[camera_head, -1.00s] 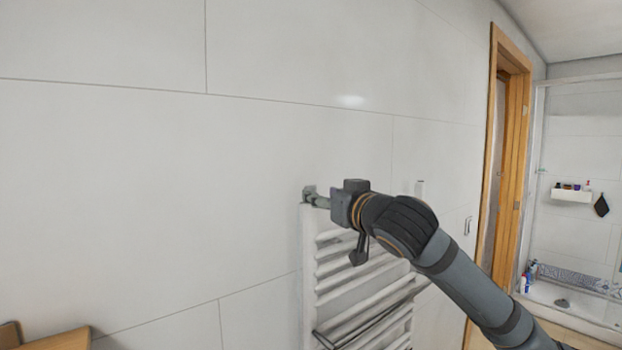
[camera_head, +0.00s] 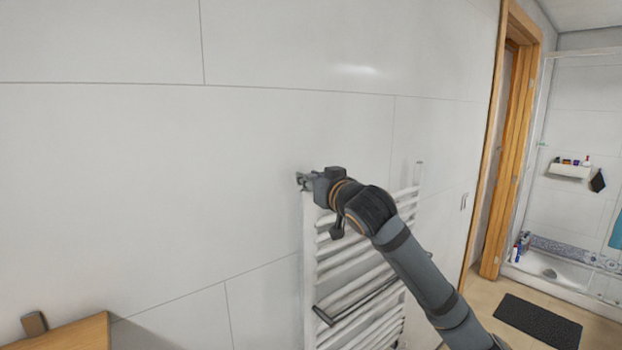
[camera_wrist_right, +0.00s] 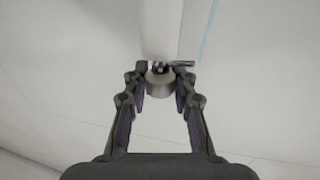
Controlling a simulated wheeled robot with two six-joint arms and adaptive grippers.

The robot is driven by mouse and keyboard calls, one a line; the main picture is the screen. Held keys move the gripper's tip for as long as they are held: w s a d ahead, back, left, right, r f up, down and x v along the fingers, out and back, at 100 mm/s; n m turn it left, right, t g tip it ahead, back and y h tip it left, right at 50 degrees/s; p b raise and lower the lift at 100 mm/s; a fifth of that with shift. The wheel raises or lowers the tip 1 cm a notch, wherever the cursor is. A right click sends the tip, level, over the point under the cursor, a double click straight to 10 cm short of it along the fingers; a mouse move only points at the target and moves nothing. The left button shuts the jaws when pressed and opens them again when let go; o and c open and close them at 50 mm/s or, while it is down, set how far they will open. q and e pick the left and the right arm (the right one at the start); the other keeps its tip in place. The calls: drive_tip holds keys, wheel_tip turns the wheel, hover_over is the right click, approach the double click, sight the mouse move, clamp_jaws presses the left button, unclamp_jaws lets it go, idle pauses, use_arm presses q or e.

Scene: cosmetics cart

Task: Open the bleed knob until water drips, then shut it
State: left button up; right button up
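The white towel-rail radiator (camera_head: 309,255) stands against the wall in the head view. My right gripper (camera_head: 302,181) is at the top of its left upright post. In the right wrist view, the bleed knob (camera_wrist_right: 160,83), a small round grey metal piece, sits at the end of the white post (camera_wrist_right: 161,30). The fingertips of my right gripper (camera_wrist_right: 160,72) are on either side of the knob, apart, with very narrow gaps. Firm contact does not show. The gripper hides the knob in the head view. No water drops can be seen. My left gripper is not in view.
The tiled wall (camera_head: 130,180) is bare left of the radiator. A wooden surface (camera_head: 75,335) is at the lower left. A dark rail (camera_head: 362,300) crosses the radiator's front. A wooden door frame (camera_head: 515,130), a shower tray (camera_head: 560,273) and a dark mat (camera_head: 538,322) are at right.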

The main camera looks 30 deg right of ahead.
clamp_jaws()
drive_tip(key=m+h+p, duration=0.2)
drive_tip(key=p, duration=0.1)
drive_tip(key=g+h+p, duration=0.1)
drive_tip(key=shift+a+r+m+h, duration=0.15)
drive_tip(key=shift+r+m+h, duration=0.1)
drive_tip(key=shift+m+h, duration=0.15)
drive_tip(key=shift+f+m+g+h+p, duration=0.2)
drive_tip(key=shift+m+g+h+p, duration=0.55)
drive_tip(key=shift+h, duration=0.45)
drive_tip(key=shift+m+g+h, duration=0.25)
drive_tip(key=shift+m+h, duration=0.3)
drive_tip(key=shift+h, duration=0.25)
drive_tip(key=shift+f+m+g+h+b, duration=0.15)
drive_tip(key=shift+m+g+h+b, duration=0.5)
drive_tip(key=shift+m+g+h, duration=0.2)
drive_tip(key=m+g+h+b, duration=0.2)
drive_tip(key=g+h, duration=0.1)
drive_tip(key=shift+m, duration=0.25)
drive_tip(key=shift+m+g+h+b, duration=0.9)
drive_tip(key=shift+m+g, duration=0.5)
drive_tip(key=shift+g, duration=0.55)
drive_tip(key=shift+r, duration=0.2)
